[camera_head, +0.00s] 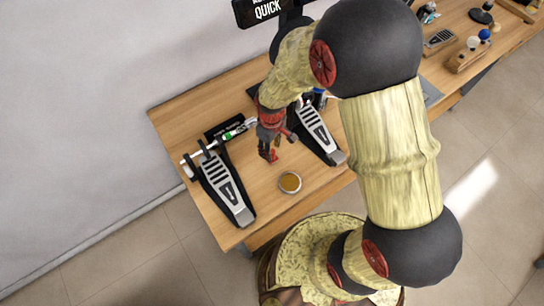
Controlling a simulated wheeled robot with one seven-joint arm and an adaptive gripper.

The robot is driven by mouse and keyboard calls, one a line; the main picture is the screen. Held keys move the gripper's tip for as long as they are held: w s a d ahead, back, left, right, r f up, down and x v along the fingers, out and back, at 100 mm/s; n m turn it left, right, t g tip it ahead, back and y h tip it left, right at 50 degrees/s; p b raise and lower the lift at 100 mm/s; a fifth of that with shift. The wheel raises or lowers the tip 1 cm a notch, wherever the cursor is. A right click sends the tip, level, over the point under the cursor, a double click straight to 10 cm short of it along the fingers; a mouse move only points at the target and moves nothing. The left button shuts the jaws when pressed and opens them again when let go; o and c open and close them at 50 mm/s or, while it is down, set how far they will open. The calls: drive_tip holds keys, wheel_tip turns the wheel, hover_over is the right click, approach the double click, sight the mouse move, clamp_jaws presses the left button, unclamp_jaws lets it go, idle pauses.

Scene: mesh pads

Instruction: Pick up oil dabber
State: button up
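My gripper (269,154), with red fingers, hangs over the wooden table between two foot pedals. The picture is too small to tell if its fingers are open or shut. I cannot clearly pick out an oil dabber; my gripper and arm hide part of the table. A small round dish with amber contents (290,182) stands near the table's front edge, just below my gripper in the picture and apart from it.
A left pedal (227,188) and a right pedal (318,135) stand on the wooden table (190,112). A rod with a green band (234,134) lies between them. More items, including a wooden holder with a blue ball (484,35), are at the upper right.

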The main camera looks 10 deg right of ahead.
drive_tip(key=f, duration=0.5)
drive_tip(key=shift+w+d, duration=0.2)
drive_tip(key=shift+w, duration=0.1)
drive_tip(key=shift+c, duration=0.2)
clamp_jaws()
